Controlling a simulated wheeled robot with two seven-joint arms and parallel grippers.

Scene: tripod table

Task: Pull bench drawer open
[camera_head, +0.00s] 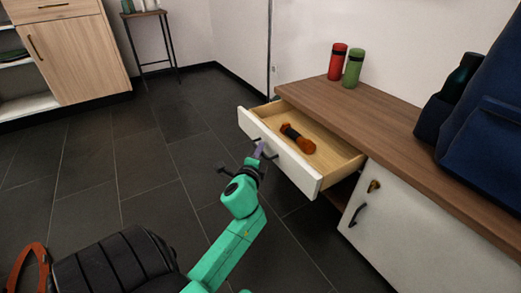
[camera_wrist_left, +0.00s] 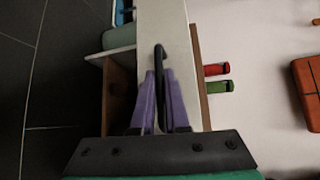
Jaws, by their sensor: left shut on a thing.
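The bench drawer (camera_head: 283,155) has a white front and a pale wooden inside, and it stands pulled out from the bench (camera_head: 385,118). An orange and black object (camera_head: 298,138) lies in it. My left gripper (camera_head: 258,150) is at the drawer front. In the left wrist view its purple fingers (camera_wrist_left: 161,98) are shut on the dark drawer handle (camera_wrist_left: 160,60), one finger on each side. In the head view the gripper partly hides the handle. My right gripper is not in view.
A red can (camera_head: 337,62) and a green can (camera_head: 353,68) stand on the bench top. A dark blue bag (camera_head: 485,115) stands at its right. A cupboard door (camera_head: 390,222) is below. Dark tiled floor (camera_head: 150,165) is clear to the left.

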